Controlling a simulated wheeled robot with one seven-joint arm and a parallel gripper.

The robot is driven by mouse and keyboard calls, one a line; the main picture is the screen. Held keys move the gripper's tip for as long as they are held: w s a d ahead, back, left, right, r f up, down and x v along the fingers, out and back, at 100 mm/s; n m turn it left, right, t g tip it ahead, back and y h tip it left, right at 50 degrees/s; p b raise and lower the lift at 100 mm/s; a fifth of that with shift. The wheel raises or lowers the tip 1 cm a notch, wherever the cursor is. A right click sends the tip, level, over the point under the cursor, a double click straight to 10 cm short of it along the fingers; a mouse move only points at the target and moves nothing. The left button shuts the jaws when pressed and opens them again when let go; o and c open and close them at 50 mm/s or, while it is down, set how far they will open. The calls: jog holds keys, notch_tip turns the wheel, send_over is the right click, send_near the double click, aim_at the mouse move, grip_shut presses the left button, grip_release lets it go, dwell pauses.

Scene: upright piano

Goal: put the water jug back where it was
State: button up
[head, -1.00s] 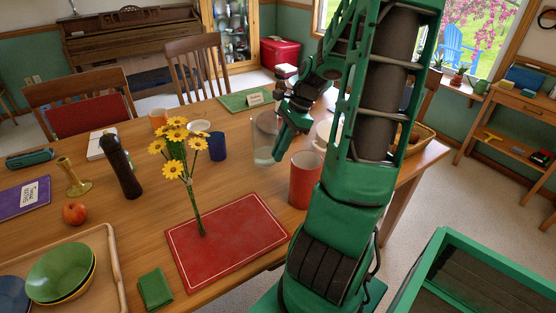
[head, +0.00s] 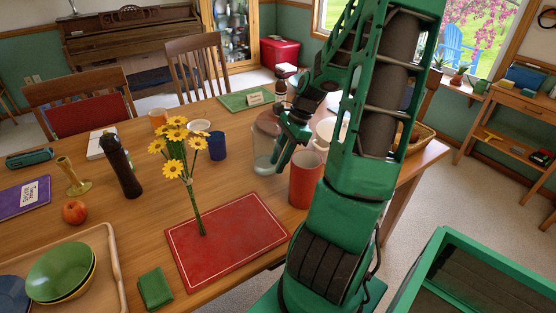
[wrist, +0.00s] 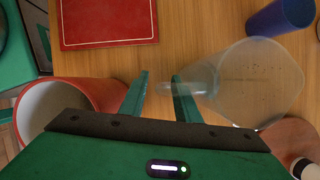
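The water jug (head: 264,150) is a clear glass pitcher, upright at the right part of the wooden table (head: 240,180). It also shows in the wrist view (wrist: 258,88), right of my fingers. My gripper (head: 281,170) is at the jug's right side, pointing down. In the wrist view my two fingers (wrist: 160,97) have a narrow gap, and the jug's clear handle runs into it. Whether the jug's base touches the table is unclear.
A red cup (head: 305,180) stands close to my gripper, nearer me. A red placemat (head: 228,245) and yellow flowers (head: 178,150) are at the front left.

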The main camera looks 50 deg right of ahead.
jog(key=v, duration=1.1)
jog(key=s+a+r+n+g+h, duration=0.2)
jog(key=s+a+n+h, duration=0.2)
jog(key=s+a+n, duration=1.1)
jog(key=shift+s+a+n, duration=0.35)
jog(key=shift+a+n, duration=0.1)
jog(key=shift+n, duration=0.45)
jog(key=shift+w+f, duration=0.2)
jog(key=shift+w, duration=0.5)
